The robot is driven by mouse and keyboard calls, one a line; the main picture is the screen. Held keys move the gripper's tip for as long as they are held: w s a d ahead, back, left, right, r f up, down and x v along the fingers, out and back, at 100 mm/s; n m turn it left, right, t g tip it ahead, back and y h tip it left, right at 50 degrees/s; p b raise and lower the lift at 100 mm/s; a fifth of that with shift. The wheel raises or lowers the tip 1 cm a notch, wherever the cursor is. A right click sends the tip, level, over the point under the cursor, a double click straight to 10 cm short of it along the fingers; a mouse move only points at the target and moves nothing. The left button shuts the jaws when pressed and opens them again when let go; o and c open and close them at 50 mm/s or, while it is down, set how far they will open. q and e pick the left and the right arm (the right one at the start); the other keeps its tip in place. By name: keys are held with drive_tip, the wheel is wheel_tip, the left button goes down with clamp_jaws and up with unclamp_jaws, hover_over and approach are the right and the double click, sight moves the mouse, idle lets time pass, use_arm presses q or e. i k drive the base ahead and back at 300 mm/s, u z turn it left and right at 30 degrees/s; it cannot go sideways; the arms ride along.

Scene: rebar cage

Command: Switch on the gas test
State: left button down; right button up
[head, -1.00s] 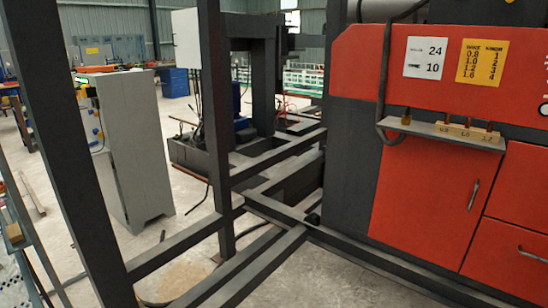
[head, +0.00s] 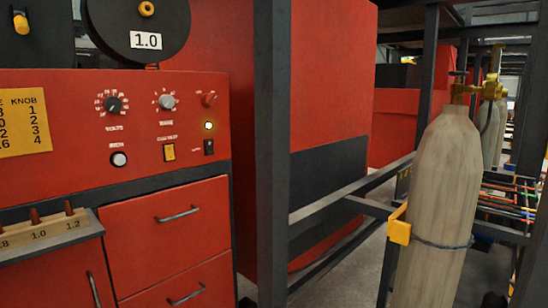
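The red welding machine's control panel (head: 160,125) stands at the left in the head view. It has a black dial (head: 113,104), a grey knob (head: 167,101) and a red knob (head: 209,99). Below them are a white round button (head: 119,159), a yellow switch (head: 168,152) and a small black switch (head: 209,147). The labels are too small to read, so I cannot tell which control is the gas test or how the switches are set. Neither gripper is in view.
A dark upright post (head: 272,160) stands just right of the panel. A tall gas cylinder (head: 440,210) with a brass valve stands at the right, held by a yellow bracket (head: 399,226). A shelf with marked tips (head: 45,230) juts out at lower left.

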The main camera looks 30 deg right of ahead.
sight(169, 149)
drive_tip(key=z, duration=0.75)
drive_tip(key=i, duration=1.4)
drive_tip(key=z, duration=0.45)
